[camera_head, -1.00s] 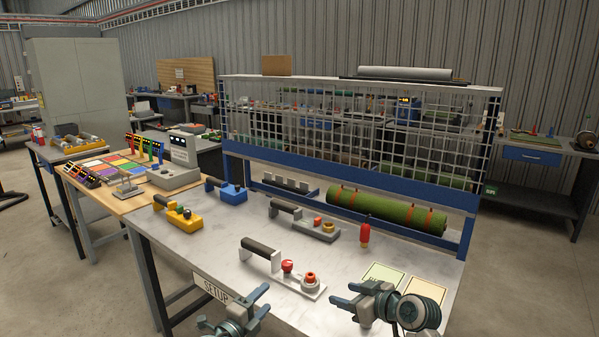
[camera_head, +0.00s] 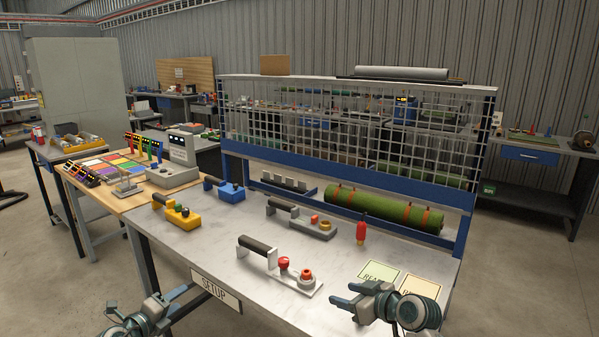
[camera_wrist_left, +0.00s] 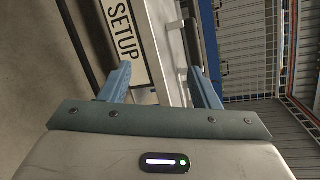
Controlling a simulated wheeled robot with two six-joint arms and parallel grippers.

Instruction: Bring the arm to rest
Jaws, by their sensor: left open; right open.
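My left gripper (camera_head: 147,303) is open and empty, low in front of the setup table's front left edge, near the SETUP sign (camera_head: 215,291). In the left wrist view its two blue fingers (camera_wrist_left: 163,84) stand apart with nothing between them, and the SETUP sign (camera_wrist_left: 126,40) shows beyond. My right gripper (camera_head: 348,299) is open and empty over the front right part of the table (camera_head: 205,249). It is left of the cream card (camera_head: 415,284). Most of both arms is outside the head view.
On the table stand a grey tool with red knobs (camera_head: 285,268), another grey tool (camera_head: 300,220), a yellow tool (camera_head: 178,213), a blue tool (camera_head: 226,190) and a red screwdriver (camera_head: 360,232). A green turf roll (camera_head: 385,208) lies behind them, under a wire mesh rack (camera_head: 350,135).

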